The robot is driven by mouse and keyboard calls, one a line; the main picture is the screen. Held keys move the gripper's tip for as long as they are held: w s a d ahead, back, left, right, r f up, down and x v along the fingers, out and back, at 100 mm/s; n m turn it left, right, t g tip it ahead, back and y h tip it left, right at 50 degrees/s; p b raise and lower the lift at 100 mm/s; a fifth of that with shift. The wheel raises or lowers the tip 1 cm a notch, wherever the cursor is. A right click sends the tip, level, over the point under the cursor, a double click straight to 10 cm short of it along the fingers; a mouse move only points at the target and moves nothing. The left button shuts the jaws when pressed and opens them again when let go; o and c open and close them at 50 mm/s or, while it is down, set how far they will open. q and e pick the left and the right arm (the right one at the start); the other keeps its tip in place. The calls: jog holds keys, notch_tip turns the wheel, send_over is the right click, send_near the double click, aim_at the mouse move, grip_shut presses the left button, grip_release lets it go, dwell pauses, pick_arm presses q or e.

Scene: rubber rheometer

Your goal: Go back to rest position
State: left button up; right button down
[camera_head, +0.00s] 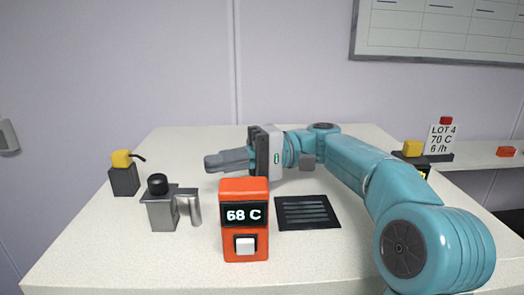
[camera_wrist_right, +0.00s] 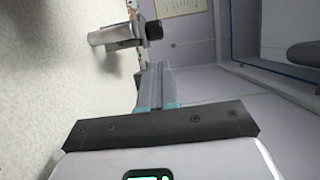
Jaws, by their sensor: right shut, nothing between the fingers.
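My right arm (camera_head: 345,165) reaches in from the right across the white table (camera_head: 100,240). My right gripper (camera_head: 215,161) points left above the table, behind the orange box; its fingers are together and hold nothing. The shut fingers (camera_wrist_right: 155,82) also show in the right wrist view. My left gripper is not in view. The orange box (camera_head: 245,188) has a display reading 68 C and a white button. The grey metal device (camera_head: 163,212) with a black knob stands to its left; it also shows in the right wrist view (camera_wrist_right: 118,38), apart from the fingers.
A dark block with a yellow top (camera_head: 124,180) stands at the left. A black slotted plate (camera_head: 308,213) lies right of the orange box. A sign (camera_head: 442,139) reading LOT 4, 70 C, 6 /h stands at the right, near another yellow-topped block (camera_head: 412,149). The table's front is clear.

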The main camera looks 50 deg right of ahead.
jog(key=p+v, duration=0.2)
jog(key=v, duration=0.2)
jog(key=p+v, duration=0.2)
jog(key=v, duration=0.3)
jog(key=shift+w+r, duration=0.1)
jog(key=shift+r, duration=0.15)
jog(key=shift+s+d+f, duration=0.15)
jog(key=shift+s+d, duration=0.15)
jog(key=shift+d, duration=0.1)
jog(key=shift+f, duration=0.1)
jog(key=shift+w, duration=0.15)
